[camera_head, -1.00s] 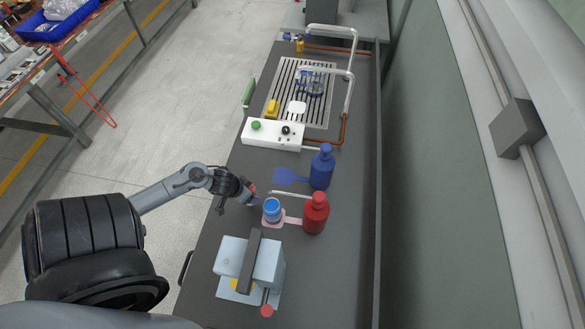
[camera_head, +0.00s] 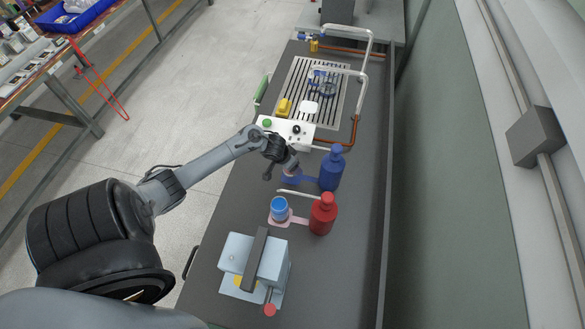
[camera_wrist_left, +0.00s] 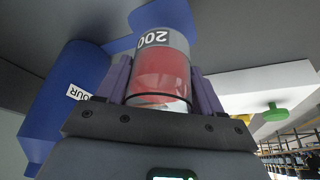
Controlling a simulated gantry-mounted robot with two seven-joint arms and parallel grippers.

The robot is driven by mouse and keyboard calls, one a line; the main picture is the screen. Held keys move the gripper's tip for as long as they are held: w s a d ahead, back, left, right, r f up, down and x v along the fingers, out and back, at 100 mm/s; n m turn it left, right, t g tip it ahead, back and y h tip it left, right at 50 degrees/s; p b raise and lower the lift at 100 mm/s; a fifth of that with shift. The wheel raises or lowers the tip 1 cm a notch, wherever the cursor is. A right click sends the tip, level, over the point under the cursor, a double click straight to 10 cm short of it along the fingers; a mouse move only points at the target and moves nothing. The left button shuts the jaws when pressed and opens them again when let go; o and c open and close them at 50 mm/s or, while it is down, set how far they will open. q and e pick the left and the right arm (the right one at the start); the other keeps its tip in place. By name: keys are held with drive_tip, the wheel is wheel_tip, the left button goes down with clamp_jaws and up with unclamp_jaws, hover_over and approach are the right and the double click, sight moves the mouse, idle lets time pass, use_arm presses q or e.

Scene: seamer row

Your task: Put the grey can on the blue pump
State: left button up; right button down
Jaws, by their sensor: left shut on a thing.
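The blue pump (camera_head: 330,172) stands upright on the dark bench, with a flat blue plate (camera_head: 308,181) reaching out to its left. My left gripper (camera_head: 291,170) is over the left end of that plate. In the left wrist view its purple fingers are shut on a can (camera_wrist_left: 162,76) with a grey band marked "200" and a red middle. The can's banded end is close to the blue plate (camera_wrist_left: 172,14); I cannot tell whether they touch. The blue pump's body (camera_wrist_left: 62,95) is beside the can. The head view mostly hides the can. My right gripper is not in view.
A red pump (camera_head: 322,214) stands nearer, with a blue can (camera_head: 279,207) on its pink plate. A light blue-grey machine (camera_head: 262,262) is at the near end. A white control box (camera_head: 282,130) with a green button lies just beyond the gripper.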

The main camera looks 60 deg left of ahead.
use_arm(q)
drive_tip(key=shift+w+a, duration=0.1)
drive_tip(key=shift+w, duration=0.15)
drive_tip(key=shift+w+f+b, duration=0.15)
drive_tip(key=shift+f+b, duration=0.3)
drive_tip(key=shift+f, duration=1.25)
drive_tip(key=o, duration=1.2)
drive_tip(key=shift+f, duration=0.1)
drive_tip(key=shift+c, duration=0.2)
drive_tip(key=p+v, duration=0.4)
drive_tip(key=v, duration=0.8)
